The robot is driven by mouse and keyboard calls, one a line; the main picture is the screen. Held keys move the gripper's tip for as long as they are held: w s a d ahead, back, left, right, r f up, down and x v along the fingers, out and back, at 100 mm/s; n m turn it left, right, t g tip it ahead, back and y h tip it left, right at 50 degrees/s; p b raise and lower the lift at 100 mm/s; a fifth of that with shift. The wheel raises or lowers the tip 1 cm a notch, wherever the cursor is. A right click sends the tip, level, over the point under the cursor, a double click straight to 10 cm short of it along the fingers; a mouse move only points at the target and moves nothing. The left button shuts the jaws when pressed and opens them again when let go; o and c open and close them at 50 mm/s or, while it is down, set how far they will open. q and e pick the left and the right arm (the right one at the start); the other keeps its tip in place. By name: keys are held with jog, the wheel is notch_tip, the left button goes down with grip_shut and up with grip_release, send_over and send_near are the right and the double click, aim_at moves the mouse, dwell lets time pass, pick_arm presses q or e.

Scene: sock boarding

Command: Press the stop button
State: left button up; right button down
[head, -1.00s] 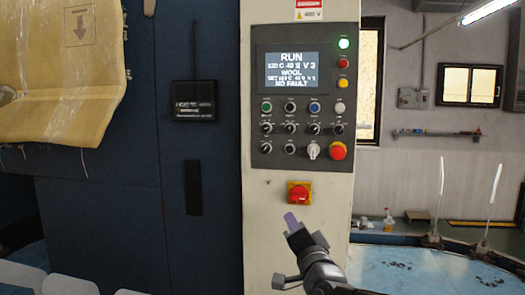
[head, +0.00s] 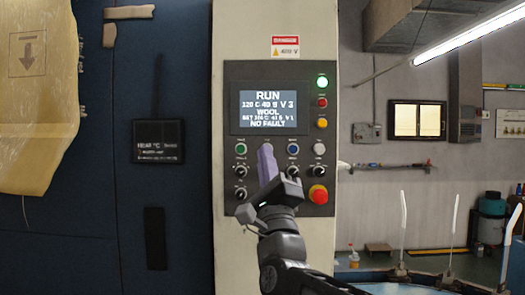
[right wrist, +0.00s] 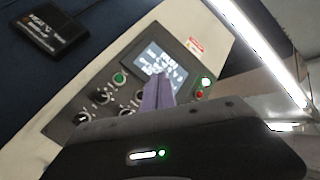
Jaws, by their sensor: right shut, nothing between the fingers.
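The control panel (head: 230,75) is upright on a pale machine column. Its screen (head: 268,107) reads RUN and NO FAULT. The upper button row shows a green button (head: 241,149), a blue button (head: 293,149) and a white button (head: 319,149); the spot between green and blue is hidden behind my right gripper (head: 266,150). That gripper is shut and empty, its pale purple fingers pointing up in front of that spot; I cannot tell whether they touch the panel. In the right wrist view the fingers (right wrist: 157,92) overlap the screen's lower edge, right of the green button (right wrist: 119,78). No button label is legible.
A red mushroom button (head: 318,194) on a yellow base sits low right on the panel, near my right wrist. Black knobs (head: 240,171) lie below the button row. A black box (head: 158,142) is on the blue wall at left. A green lamp (head: 322,82) is lit.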

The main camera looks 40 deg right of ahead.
jog(key=w+d+p, duration=0.4)
jog(key=w+d, duration=0.1)
jog(key=w, duration=0.1)
jog(key=shift+w+d, duration=0.25)
jog(key=shift+w, duration=0.15)
dwell(0.5)
dwell(1.7)
jog(key=shift+w+d+b, duration=0.25)
jog(key=shift+w+b, duration=0.05)
jog(key=shift+b, duration=0.05)
